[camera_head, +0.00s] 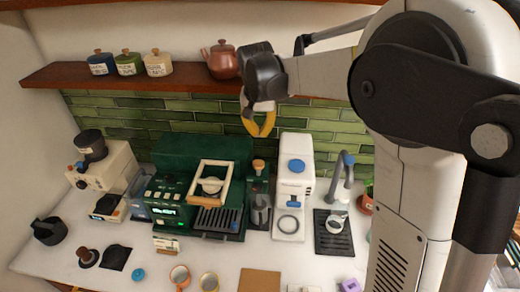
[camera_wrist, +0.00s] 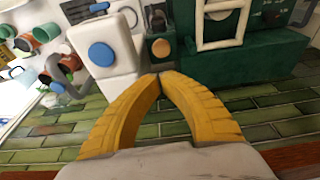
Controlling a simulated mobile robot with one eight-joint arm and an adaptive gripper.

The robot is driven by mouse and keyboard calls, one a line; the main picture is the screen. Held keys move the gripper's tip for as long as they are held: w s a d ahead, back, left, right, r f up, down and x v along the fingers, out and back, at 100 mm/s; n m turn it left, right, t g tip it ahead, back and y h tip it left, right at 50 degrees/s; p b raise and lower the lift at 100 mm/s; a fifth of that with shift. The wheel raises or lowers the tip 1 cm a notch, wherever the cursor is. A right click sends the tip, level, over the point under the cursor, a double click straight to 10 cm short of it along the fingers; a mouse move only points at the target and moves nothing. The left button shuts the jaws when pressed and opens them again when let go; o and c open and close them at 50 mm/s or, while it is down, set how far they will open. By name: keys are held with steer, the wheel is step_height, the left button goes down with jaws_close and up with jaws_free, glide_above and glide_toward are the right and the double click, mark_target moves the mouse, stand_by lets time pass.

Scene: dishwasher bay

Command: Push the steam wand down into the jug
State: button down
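My gripper (camera_head: 260,133) has yellow fingers and hangs in the air in front of the green tiles, above and behind the machines. Its fingertips meet in the wrist view (camera_wrist: 159,77), with nothing between them. A grey metal jug (camera_head: 260,212) stands between the green coffee machine and the white machine. Above it is a narrow dark unit with a round wooden knob (camera_head: 258,166), seemingly the steam wand's handle; the knob also shows in the wrist view (camera_wrist: 160,47), just beyond my fingertips. The wand's tube is too small to make out, and I cannot tell whether it is in the jug.
The green coffee machine (camera_head: 173,186) with a wooden frame on top stands left of the jug. The white machine (camera_head: 295,170) stands close on the right. A shelf (camera_head: 130,75) with canisters and a copper teapot (camera_head: 222,60) is near my arm. The counter's front holds cups.

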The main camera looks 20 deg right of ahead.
mark_target(261, 163)
steer(key=p+x, duration=0.1)
steer(key=x, duration=1.1)
steer(key=shift+s+f+p, duration=0.1)
steer(key=shift+f+p, duration=0.15)
steer(key=shift+p, duration=0.15)
steer(key=shift+f, duration=0.55)
steer(key=b+x, duration=0.2)
steer(key=s+b+x, duration=0.1)
steer(key=b+x, duration=0.1)
steer(key=shift+a+f, duration=0.15)
steer(key=shift+f, duration=0.2)
steer(key=shift+r, duration=0.2)
